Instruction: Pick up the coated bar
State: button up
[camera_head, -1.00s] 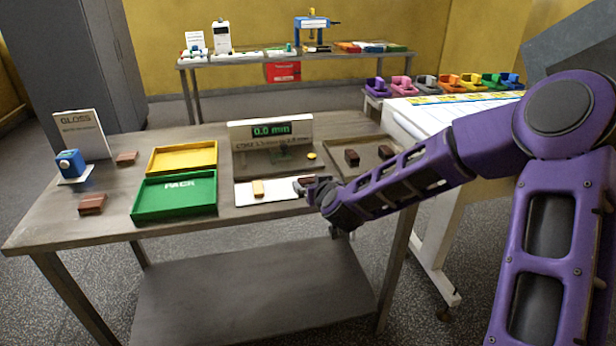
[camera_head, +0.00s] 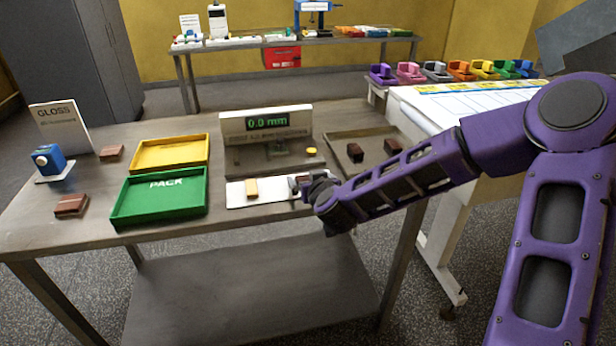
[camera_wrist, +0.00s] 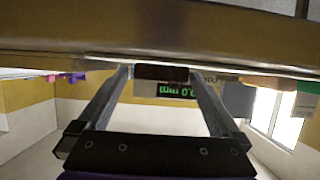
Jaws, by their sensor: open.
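In the wrist view a dark brown bar (camera_wrist: 160,72) shows between the far ends of my two fingers, with gaps not clear at each side. My gripper (camera_wrist: 160,85) is open around or just short of it; I cannot tell which. In the head view my gripper (camera_head: 299,184) is low at the right end of a white mat (camera_head: 275,191) on the steel table, and mostly hides the bar there. A pale tan bar (camera_head: 251,188) lies on the mat's left part. Other brown bars lie on the table at left (camera_head: 71,205) and (camera_head: 112,153).
A gauge (camera_head: 266,123) reading 0.0 mm stands behind the mat. A green PACK tray (camera_head: 160,213) and a yellow tray (camera_head: 170,167) lie left. A grey tray (camera_head: 372,161) at right holds two dark bars. A blue gloss device (camera_head: 49,160) stands far left.

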jog(key=shift+s, duration=0.1)
jog(key=c, duration=0.9)
jog(key=shift+r, duration=0.15)
